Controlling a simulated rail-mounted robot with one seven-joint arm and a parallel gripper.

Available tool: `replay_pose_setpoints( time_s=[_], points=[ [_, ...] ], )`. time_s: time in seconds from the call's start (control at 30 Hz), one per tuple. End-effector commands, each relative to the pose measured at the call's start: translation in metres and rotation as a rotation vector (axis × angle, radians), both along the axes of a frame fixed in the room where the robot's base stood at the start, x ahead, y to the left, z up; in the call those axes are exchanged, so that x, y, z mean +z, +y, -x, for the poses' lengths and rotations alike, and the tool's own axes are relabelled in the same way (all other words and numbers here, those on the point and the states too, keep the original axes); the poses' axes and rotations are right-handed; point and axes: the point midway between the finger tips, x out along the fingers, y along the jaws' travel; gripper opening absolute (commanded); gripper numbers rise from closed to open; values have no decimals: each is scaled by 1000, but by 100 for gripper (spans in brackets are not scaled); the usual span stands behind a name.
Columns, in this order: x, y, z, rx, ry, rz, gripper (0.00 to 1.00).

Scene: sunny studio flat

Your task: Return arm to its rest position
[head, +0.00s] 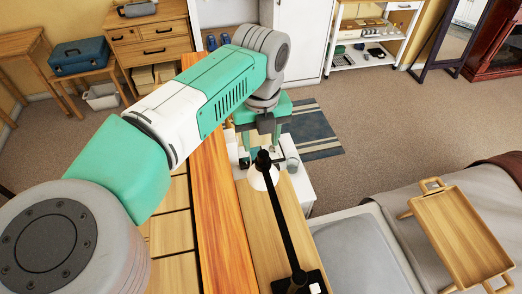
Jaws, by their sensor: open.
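My arm reaches from the lower left across the head view. My gripper (261,146) hangs at its end, fingers down and open, above the far end of a narrow wooden surface (262,228). A black lamp-like stand (285,232) with a pale shade (262,178) rises just in front of the gripper and partly hides what lies behind it. I see nothing held between the fingers, though the space there is partly covered.
A bed (375,225) with a wooden tray (462,235) is at the right. A blue case (79,56) rests on a small table at the upper left, beside a wooden drawer chest (152,42). Carpet (375,120) with a striped rug (312,130) lies open beyond the gripper.

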Motion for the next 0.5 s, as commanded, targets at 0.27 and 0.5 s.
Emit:
replay_pose_setpoints(
  time_s=[0.27, 0.5],
  points=[
    [12, 0, 0, 0, 1, 0, 47],
    [12, 0, 0, 0, 1, 0, 47]
  ],
)
